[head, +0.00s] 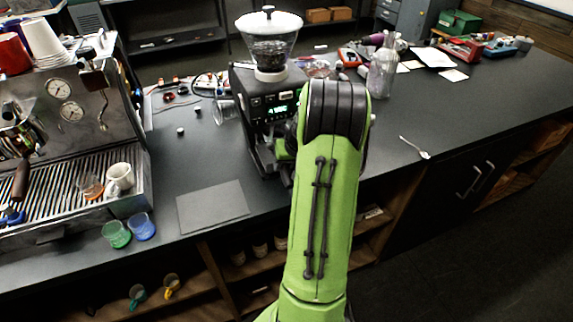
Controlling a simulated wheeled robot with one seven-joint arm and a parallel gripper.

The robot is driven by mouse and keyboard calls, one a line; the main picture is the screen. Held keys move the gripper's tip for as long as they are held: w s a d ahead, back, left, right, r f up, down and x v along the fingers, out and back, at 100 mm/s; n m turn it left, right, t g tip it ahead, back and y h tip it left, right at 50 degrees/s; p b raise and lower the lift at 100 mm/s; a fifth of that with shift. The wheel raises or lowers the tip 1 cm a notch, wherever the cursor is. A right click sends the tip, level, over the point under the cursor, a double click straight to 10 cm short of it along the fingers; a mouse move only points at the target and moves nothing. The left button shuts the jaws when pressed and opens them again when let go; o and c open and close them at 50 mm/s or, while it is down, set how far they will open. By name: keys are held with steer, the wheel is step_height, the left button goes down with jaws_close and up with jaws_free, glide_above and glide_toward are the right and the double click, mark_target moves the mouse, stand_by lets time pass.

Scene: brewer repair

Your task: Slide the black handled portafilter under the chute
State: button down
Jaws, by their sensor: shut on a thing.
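The coffee grinder (262,110) stands on the counter with a clear bean hopper on top and a lit green display. Its chute is behind my arm and cannot be made out. My gripper (284,152) is at the grinder's front, below the display, mostly hidden behind my green arm. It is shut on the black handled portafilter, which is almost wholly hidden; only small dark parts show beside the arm. I cannot tell how the portafilter sits relative to the chute.
The espresso machine (70,110) stands at the left with a brown handled portafilter (21,178) and a mug (119,178). Green (116,234) and blue (141,227) cups are near the edge. A dark mat (212,206) lies left of my arm. A glass bottle (382,72) and spoon (415,148) are right.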

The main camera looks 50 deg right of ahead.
steer(key=shift+w+f, duration=0.15)
steer(key=shift+f, duration=0.1)
steer(key=c, duration=0.7)
jaws_free()
steer(key=shift+w, duration=0.1)
steer(key=shift+r, duration=0.1)
steer(key=shift+r, duration=0.35)
steer(key=v, duration=0.5)
steer(key=p+v, duration=0.1)
steer(key=v, duration=0.4)
steer(key=s+p+v, duration=0.1)
steer(key=v, duration=0.4)
steer(key=shift+a+f, duration=0.1)
steer(key=shift+f, duration=0.1)
